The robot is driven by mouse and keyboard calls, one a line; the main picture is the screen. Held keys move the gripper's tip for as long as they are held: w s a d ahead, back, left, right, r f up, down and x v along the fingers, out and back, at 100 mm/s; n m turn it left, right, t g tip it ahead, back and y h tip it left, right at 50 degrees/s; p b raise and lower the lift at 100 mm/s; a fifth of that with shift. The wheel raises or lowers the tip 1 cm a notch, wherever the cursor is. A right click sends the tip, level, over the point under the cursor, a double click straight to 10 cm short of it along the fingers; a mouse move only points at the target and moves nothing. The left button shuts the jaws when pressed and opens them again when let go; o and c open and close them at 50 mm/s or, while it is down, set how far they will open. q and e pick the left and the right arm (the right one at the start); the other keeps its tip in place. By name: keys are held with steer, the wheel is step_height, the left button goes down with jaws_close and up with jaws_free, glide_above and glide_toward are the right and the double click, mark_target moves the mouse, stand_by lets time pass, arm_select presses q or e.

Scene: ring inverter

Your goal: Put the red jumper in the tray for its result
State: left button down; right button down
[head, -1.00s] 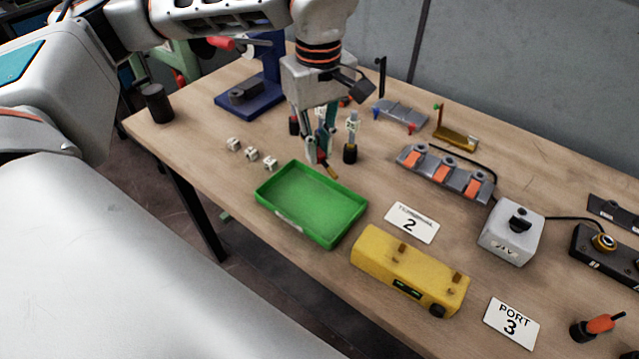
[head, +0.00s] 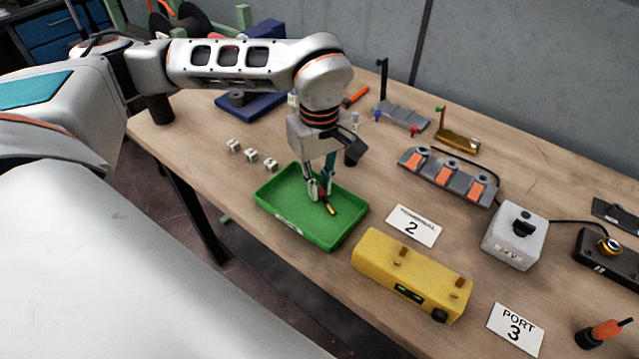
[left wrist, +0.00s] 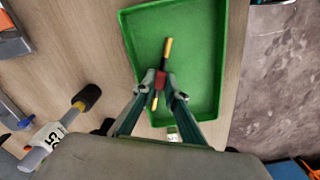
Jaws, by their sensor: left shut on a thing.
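The green tray (head: 275,208) lies near the table's front edge; it also shows in the left wrist view (left wrist: 205,60). My left gripper (head: 321,194) is over the inside of the tray, pointing down. In the left wrist view my left gripper (left wrist: 162,88) is shut on the red jumper (left wrist: 161,80), a short red-bodied piece with yellow ends. The jumper's yellow end (head: 332,208) sticks out toward the lower right in the head view. I cannot tell whether it touches the tray floor. My right gripper is not in view.
A yellow box (head: 410,275) and a "2" card (head: 414,226) stand right of the tray. Small white cubes (head: 251,155) lie left of it. A grey block with orange parts (head: 447,177) is farther right.

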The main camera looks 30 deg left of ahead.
mark_target(320, 189)
arm_select(q)
steer(key=shift+f, duration=0.1)
steer(key=shift+f, duration=0.1)
steer(key=c, duration=2.3)
jaws_free()
steer(key=shift+c, duration=0.2)
step_height(320, 189, up, 12)
steer(key=p, duration=0.1)
steer(key=shift+r, duration=0.2)
